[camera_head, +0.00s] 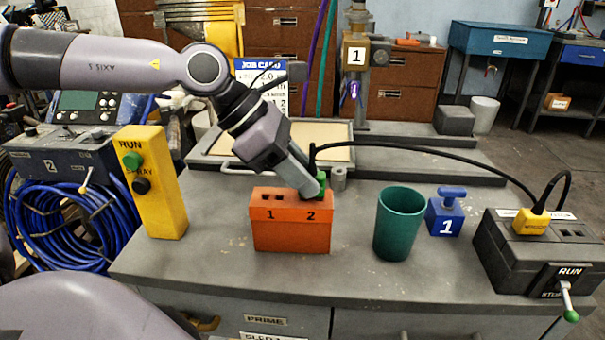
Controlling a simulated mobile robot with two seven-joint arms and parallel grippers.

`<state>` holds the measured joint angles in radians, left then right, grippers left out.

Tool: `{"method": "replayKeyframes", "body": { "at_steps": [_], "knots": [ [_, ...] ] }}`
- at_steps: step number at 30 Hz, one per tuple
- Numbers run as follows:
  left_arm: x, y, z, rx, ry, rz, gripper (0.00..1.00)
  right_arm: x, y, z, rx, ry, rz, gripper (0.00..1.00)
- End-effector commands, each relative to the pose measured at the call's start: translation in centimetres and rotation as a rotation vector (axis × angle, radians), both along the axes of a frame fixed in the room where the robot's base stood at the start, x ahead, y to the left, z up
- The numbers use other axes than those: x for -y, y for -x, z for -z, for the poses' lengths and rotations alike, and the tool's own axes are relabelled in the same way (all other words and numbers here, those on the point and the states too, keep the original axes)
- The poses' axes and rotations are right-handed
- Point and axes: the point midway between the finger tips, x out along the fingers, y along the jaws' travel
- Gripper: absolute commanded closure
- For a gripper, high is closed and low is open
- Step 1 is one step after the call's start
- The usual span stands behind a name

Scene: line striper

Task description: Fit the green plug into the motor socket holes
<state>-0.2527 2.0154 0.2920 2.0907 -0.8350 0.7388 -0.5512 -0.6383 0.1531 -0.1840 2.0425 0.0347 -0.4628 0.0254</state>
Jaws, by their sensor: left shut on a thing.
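My left gripper (312,188) reaches down to the orange block (291,234) and is shut on the green plug (321,184). The plug is at the top right of the block, above the number 2. The fingers partly hide it, and I cannot tell whether it is seated in the block or just above it. A black cable runs from the plug to the dark box (500,262) at the right. On that box, a yellow plug (532,222) sits beside small dark socket holes (573,234). The yellow plug's label is too small to read surely. My right gripper is not in view.
A green cup (399,222) and a blue block with a handle (445,216) stand between the orange block and the dark box. A yellow RUN/SPRAY control box (154,190) stands left. The cable arches over the bench behind the cup. The bench front is mostly clear.

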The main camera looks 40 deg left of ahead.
Motion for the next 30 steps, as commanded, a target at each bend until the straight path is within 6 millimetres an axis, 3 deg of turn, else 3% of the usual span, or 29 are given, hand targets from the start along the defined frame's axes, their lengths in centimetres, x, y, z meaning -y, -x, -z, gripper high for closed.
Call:
{"method": "replayKeyframes", "body": {
  "at_steps": [11,30],
  "knots": [
    [0.0,0.0,-0.7,0.002,0.000,0.000,1.00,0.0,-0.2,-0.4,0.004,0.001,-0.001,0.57],
    [0.0,0.0,-3.9,0.002,0.001,0.000,1.00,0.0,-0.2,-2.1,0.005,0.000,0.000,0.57]
  ]
}}
